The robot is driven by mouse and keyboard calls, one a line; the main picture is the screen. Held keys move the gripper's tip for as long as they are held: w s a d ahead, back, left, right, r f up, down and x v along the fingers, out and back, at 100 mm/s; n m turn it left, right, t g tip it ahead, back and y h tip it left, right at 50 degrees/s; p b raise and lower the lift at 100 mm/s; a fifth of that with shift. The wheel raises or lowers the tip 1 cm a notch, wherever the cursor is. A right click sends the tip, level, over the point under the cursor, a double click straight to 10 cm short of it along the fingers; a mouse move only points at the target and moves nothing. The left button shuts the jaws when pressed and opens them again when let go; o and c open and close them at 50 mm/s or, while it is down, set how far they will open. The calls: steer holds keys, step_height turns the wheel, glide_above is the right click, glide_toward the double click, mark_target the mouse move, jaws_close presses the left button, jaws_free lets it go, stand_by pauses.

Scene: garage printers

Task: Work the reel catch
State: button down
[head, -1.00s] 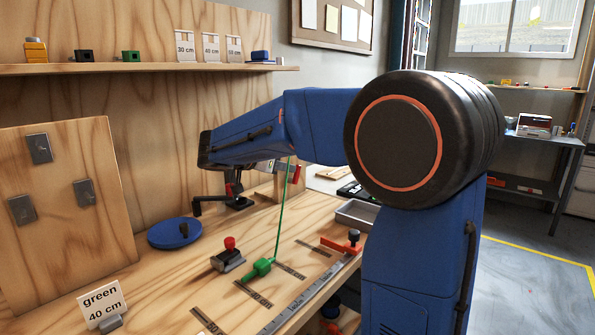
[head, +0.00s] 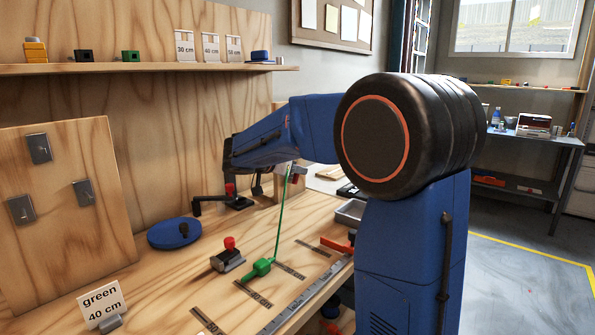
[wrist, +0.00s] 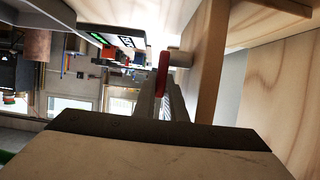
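A red catch-like tab (wrist: 163,73) shows in the wrist view, just beyond or between my fingertips, beside a pale round peg on a wooden post (wrist: 205,65). My gripper (wrist: 162,98) has both fingers pointing at the tab. I cannot tell whether they touch it or how far apart they are. In the head view my gripper (head: 258,186) hangs under my blue wrist, low over the back of the bench, and its fingertips are hard to make out. A green cord (head: 283,210) runs from a green plug (head: 259,268) up towards the wooden stand, where my arm hides most of the reel area.
A black crank with a red knob (head: 230,188) stands close to my gripper. On the bench are a blue disc (head: 174,233), a red-knobbed block (head: 228,255), a ruler (head: 302,303) and a sign reading green 40 cm (head: 102,302). A plywood panel stands left.

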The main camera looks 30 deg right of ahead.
steer(key=shift+d+f+y, duration=0.1)
steer(key=shift+d+y, duration=0.15)
steer(key=shift+y, duration=0.45)
steer(key=c, duration=2.1)
jaws_free()
steer(key=v, duration=1.7)
steer(key=shift+w+a, duration=0.25)
steer(key=shift+w, duration=0.05)
